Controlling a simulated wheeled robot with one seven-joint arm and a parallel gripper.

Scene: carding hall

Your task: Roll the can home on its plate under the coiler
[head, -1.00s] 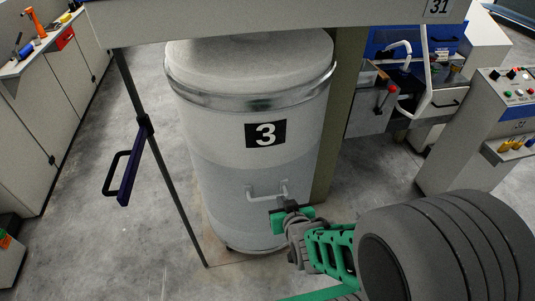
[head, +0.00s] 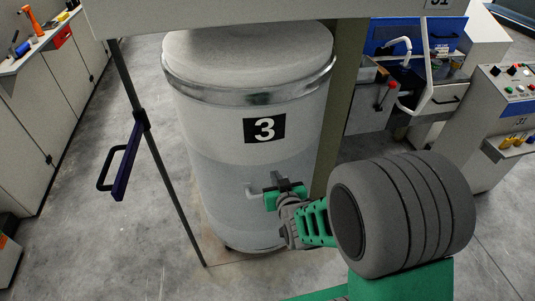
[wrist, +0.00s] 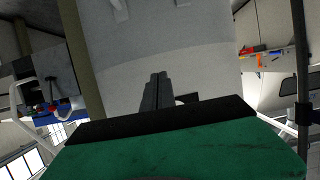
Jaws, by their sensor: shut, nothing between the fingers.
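The can (head: 225,150) is a tall pale cylinder with a metal rim band and a black "3" label. It stands upright on the floor, partly beneath the coiler's overhanging beam (head: 270,14). A pale handle (head: 253,191) is on its lower front. My gripper (head: 284,186) is shut and empty in front of the handle's right end, hiding part of it. In the wrist view, my closed fingers (wrist: 155,92) point at the can wall (wrist: 160,50), with handle pieces at the top edge. Whether they touch the can is unclear. No plate is clearly distinguishable under the can.
A dark post (head: 163,165) with a blue handled bar (head: 124,162) stands left of the can. An olive column (head: 340,110) is close on its right. A workbench with tools (head: 35,40) lines the left, and a control console (head: 505,95) stands right. Floor between is clear.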

